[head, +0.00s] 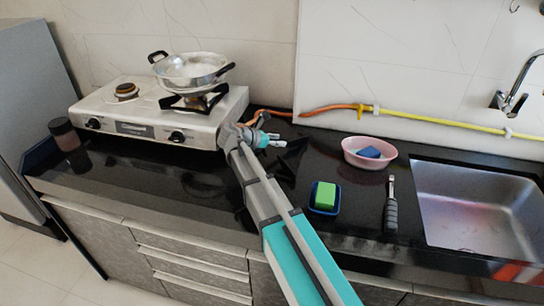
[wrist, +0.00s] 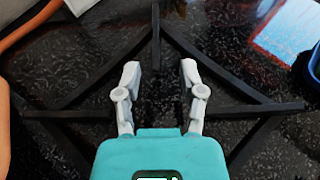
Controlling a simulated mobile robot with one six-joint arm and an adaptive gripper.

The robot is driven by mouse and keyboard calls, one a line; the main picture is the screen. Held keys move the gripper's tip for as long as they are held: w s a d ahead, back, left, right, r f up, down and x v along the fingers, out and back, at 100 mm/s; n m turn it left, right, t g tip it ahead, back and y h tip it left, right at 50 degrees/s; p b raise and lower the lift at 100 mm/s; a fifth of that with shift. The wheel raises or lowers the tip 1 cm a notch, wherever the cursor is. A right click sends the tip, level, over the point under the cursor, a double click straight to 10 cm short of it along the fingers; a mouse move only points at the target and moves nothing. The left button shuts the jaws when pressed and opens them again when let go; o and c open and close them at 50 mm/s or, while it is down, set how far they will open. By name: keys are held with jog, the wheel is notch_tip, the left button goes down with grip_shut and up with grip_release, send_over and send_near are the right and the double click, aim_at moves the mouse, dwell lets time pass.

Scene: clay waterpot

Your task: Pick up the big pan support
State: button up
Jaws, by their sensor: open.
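The big pan support (wrist: 265,108) is a black, flat-barred frame on the dark speckled counter. In the wrist view its bars spread to both sides of my gripper (wrist: 160,72), and one bar points away between and beyond the fingertips. My gripper is open and empty above the support, its two pale fingers apart; I cannot tell its exact height. My teal body hides the near middle of the support. In the head view the support (head: 291,158) shows dark on dark, right of my gripper (head: 272,139).
A stove (head: 130,118) stands left, with a pan (head: 190,70) on another black support (head: 180,103). An orange hose (head: 325,108) runs behind. A pink bowl (head: 369,161), a blue tray with a green sponge (head: 325,195), a grey-handled tool (head: 391,210) and a sink (head: 470,205) lie right.

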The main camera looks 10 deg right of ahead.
aim_at(297, 139)
jog(key=shift+w+d+f, duration=0.15)
jog(key=shift+d, duration=0.25)
jog(key=shift+r+b+x, duration=0.2)
jog(key=shift+b+x, duration=0.15)
jog(key=shift+x, duration=0.95)
jog(key=shift+r+b+x, duration=0.15)
jog(key=shift+b+x, duration=0.2)
jog(key=shift+x, duration=0.95)
jog(key=shift+w, duration=0.2)
grip_shut()
